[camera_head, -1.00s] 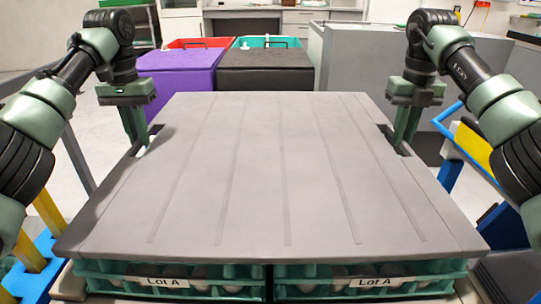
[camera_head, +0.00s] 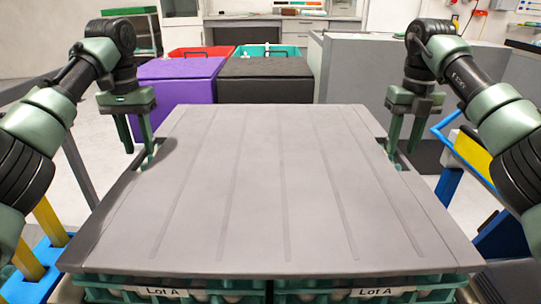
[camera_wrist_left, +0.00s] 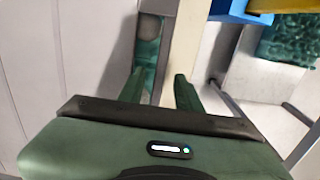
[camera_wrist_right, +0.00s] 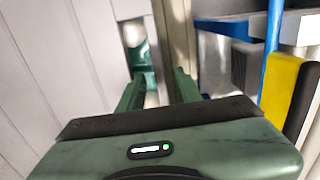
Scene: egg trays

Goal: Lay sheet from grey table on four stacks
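The grey sheet (camera_head: 265,190) lies flat and level across the egg tray stacks. Two front stacks show below its near edge: a left green tray (camera_head: 225,285) and a right green tray (camera_head: 425,282), each labelled "Lot A". The rear stacks are hidden under the sheet. My left gripper (camera_head: 139,155) is open at the notch in the sheet's left edge, its fingers apart. My right gripper (camera_head: 402,155) is open at the right notch. Green tray shows through the notch in the left wrist view (camera_wrist_left: 147,52) and the right wrist view (camera_wrist_right: 139,58).
A purple-lidded bin (camera_head: 180,82) and a black-lidded bin (camera_head: 265,80) stand behind the sheet. A grey table or cabinet (camera_head: 370,70) is at the back right. Blue and yellow frame parts flank both sides. Pale floor is clear at the left.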

